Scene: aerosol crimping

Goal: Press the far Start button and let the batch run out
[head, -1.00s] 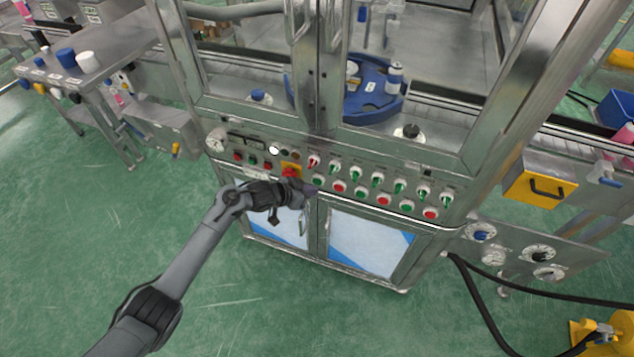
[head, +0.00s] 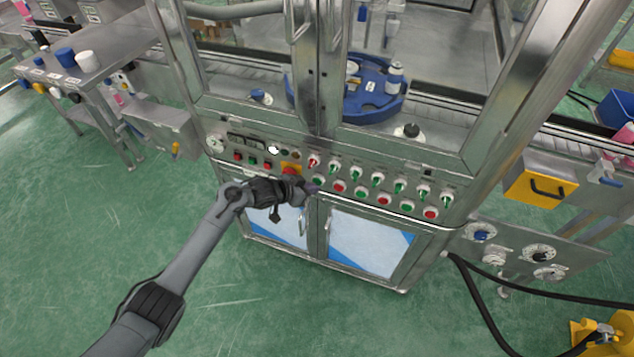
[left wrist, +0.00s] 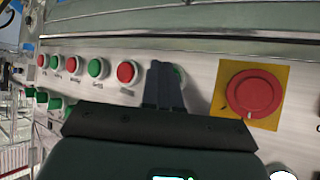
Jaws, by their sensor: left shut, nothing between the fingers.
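The control panel has a lower row of alternating green and red push buttons. My left gripper (head: 312,188) is shut and empty, its tips close to the green button (head: 317,181) at the left end of that row. In the left wrist view my shut fingers (left wrist: 163,82) partly cover this green button (left wrist: 179,75). I cannot tell whether the tips touch it. The red button (head: 339,187) beside it also shows in the left wrist view (left wrist: 127,73). Further green buttons (head: 360,193) and red ones follow to the right. My right gripper is out of view.
A red emergency stop on a yellow plate (left wrist: 252,93) sits close beside my fingers. Green and red selector switches (head: 377,178) line the row above. Behind the windows is a blue turntable (head: 374,106) with a white can (head: 394,76). Cabinet doors (head: 366,244) lie below the panel.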

